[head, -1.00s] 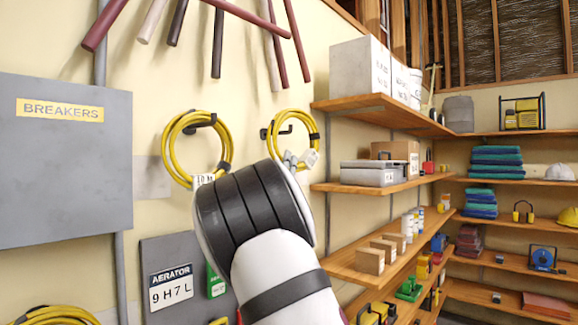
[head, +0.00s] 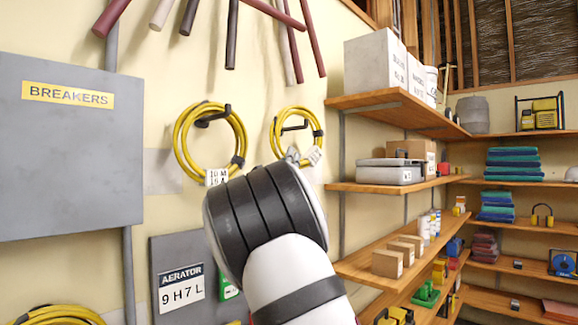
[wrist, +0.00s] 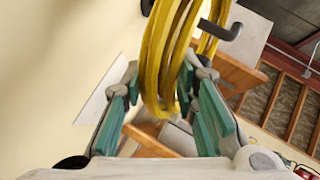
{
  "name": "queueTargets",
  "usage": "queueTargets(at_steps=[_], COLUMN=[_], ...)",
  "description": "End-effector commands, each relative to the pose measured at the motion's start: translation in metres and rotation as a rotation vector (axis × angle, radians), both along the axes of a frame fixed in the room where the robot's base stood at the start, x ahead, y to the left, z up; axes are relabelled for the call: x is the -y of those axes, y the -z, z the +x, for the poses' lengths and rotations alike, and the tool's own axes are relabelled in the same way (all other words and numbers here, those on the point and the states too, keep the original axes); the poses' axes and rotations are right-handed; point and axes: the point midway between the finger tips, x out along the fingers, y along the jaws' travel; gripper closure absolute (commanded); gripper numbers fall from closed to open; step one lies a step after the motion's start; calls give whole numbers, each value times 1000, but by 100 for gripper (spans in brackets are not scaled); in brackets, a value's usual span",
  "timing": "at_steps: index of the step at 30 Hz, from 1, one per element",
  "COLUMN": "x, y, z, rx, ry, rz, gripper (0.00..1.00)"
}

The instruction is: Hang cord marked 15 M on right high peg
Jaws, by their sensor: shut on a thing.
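A yellow coiled cord (head: 273,135) is at the right high peg (head: 294,127) in the head view. The dark peg shows within the coil's loop; I cannot tell whether the cord rests on it. My gripper (head: 292,158) is mostly hidden behind my arm, at the bottom of this coil. In the wrist view my gripper (wrist: 167,85) has its teal pads on either side of the yellow strands (wrist: 160,60), shut on them. The peg (wrist: 222,31) shows beside the strands there.
Another yellow coil (head: 180,145) hangs on the left peg (head: 213,116), its tag reading 10 M. A grey breaker box (head: 70,160) is at left. Wooden shelves (head: 395,185) with boxes stand close on the right. Several dark handles (head: 231,40) hang above.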

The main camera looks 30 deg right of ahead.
Motion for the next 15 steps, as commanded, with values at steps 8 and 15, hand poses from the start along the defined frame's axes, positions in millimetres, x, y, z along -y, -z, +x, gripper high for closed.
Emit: queueTargets(at_steps=[8, 15], x=[-4, -8], y=[-2, 1], z=[12, 20], rx=[6, 3], ry=[0, 0], rz=[-2, -3], gripper=[100, 100])
